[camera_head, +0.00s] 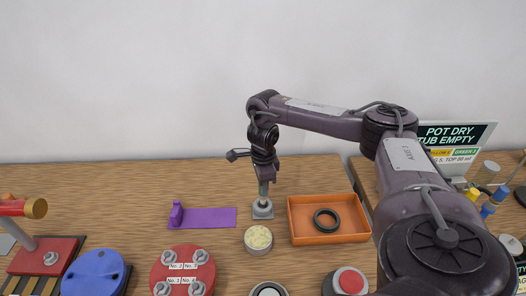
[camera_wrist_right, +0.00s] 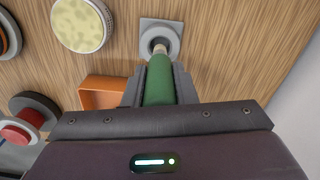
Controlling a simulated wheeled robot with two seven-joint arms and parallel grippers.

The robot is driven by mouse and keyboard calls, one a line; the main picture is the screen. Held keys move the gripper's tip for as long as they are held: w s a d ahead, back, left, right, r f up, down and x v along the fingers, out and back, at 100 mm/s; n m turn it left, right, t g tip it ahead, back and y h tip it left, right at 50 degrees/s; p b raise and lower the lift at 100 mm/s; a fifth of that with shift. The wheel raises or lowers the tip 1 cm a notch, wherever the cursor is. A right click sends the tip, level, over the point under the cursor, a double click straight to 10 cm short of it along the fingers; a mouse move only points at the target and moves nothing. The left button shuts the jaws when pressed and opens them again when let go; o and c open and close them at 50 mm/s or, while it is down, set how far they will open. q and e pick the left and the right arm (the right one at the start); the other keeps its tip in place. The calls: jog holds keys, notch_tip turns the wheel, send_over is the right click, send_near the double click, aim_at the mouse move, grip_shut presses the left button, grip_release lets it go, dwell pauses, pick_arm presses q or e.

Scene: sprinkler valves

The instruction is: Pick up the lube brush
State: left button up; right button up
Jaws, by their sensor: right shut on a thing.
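The lube brush has a green handle, which shows in the right wrist view (camera_wrist_right: 159,82) and below my right gripper in the head view (camera_head: 263,189). It stands upright, its lower end at the small grey square holder (camera_head: 262,211). My right gripper (camera_head: 264,178) points straight down over the holder and is shut on the green handle. In the right wrist view the two fingers (camera_wrist_right: 159,88) lie on either side of the handle. The brush's bristles are hidden; I cannot tell whether the tip is still inside the holder. My left gripper is not in view.
An orange tray (camera_head: 298,235) with a black ring (camera_head: 326,220) is right of the holder. A round pot with a pale yellow top (camera_head: 258,238) is just in front. A purple stand (camera_head: 208,218) is left. A red disc (camera_head: 183,268) and blue disc (camera_head: 92,273) lie nearer.

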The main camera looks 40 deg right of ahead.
notch_tip(320, 180, up, 17)
jog(key=p, duration=0.7)
jog(key=shift+f, duration=0.2)
